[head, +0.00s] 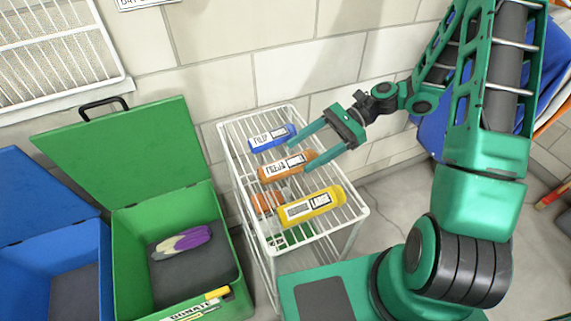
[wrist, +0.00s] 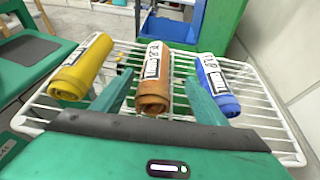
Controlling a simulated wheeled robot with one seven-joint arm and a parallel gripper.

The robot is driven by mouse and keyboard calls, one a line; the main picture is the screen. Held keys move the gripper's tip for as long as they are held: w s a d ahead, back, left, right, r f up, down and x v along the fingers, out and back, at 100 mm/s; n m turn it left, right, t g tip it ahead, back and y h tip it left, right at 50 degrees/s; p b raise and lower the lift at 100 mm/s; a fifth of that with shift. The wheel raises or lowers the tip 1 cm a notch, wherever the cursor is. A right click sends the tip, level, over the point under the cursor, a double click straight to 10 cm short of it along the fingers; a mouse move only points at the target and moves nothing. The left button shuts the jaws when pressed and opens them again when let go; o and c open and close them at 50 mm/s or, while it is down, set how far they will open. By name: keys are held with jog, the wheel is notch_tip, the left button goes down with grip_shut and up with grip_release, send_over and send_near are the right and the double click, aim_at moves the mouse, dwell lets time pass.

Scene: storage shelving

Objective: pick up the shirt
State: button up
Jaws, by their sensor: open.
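Three rolled, labelled bundles that look like shirts lie side by side on a white wire rack (head: 345,232). They are a blue roll (head: 270,139), an orange roll (head: 287,166) and a yellow roll (head: 312,205). My gripper (head: 302,156) is open and empty at the right end of the orange roll. In the wrist view the orange roll (wrist: 154,82) appears between the two fingers, with the yellow roll (wrist: 82,68) to the left and the blue roll (wrist: 216,85) to the right. I cannot tell whether the fingers touch the orange roll. Which roll the task means is not shown.
An open green bin (head: 122,262) left of the rack holds a purple and grey roll (head: 182,243). An open blue bin (head: 48,250) stands further left. Another orange item (head: 268,203) shows below the rack's top. A tiled wall (head: 215,85) is close behind.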

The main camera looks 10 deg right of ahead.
aim_at(287, 164)
jog(key=shift+s+x, duration=0.15)
jog(key=shift+x, duration=1.4)
jog(key=shift+s+x, duration=0.1)
jog(key=shift+x, duration=1.4)
jog(key=shift+r, duration=0.1)
jog(key=c, duration=1.2)
